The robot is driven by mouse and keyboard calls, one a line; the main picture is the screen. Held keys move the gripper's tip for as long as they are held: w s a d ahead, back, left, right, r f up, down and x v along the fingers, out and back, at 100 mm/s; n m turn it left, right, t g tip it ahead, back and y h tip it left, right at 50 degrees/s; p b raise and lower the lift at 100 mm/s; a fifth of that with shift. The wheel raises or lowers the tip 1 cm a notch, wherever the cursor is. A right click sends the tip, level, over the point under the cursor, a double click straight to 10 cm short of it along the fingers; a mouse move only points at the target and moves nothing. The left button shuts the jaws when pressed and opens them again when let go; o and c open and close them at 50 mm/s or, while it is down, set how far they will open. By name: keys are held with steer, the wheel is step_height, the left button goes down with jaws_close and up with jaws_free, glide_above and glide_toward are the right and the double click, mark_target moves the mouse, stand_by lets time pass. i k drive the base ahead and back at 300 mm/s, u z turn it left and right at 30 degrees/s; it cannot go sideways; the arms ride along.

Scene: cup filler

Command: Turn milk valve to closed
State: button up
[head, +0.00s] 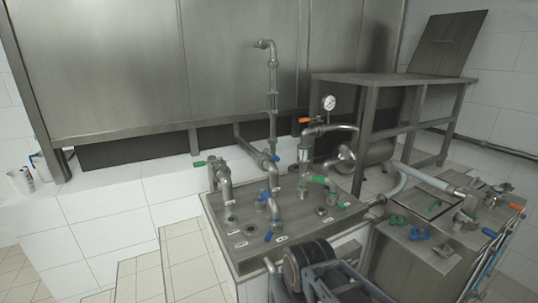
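Several valves with coloured handles stand on a metal panel (222,248). The small labels on it are too small to read, so I cannot tell which valve is the milk valve. A green handle (199,163) is on the left pipe, and a blue handle (275,157) is on the pipe behind it. Another blue handle (268,236) is low at the front. A green handle (320,179) is at the right of the panel. Part of my arm shows at the bottom centre, in front of the panel. My gripper is not visible.
A pressure gauge (329,103) and an orange handle (304,120) are at the back. A metal table (390,79) stands at the right rear. A lower bench (425,262) with blue and green fittings is at the right. White tiled steps (135,264) lie left of the panel.

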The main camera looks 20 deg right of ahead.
mark_target(277, 158)
steer(key=u, duration=0.25)
steer(key=k, duration=0.35)
steer(key=z, duration=1.15)
steer(key=i, duration=1.25)
steer(key=u, duration=0.85)
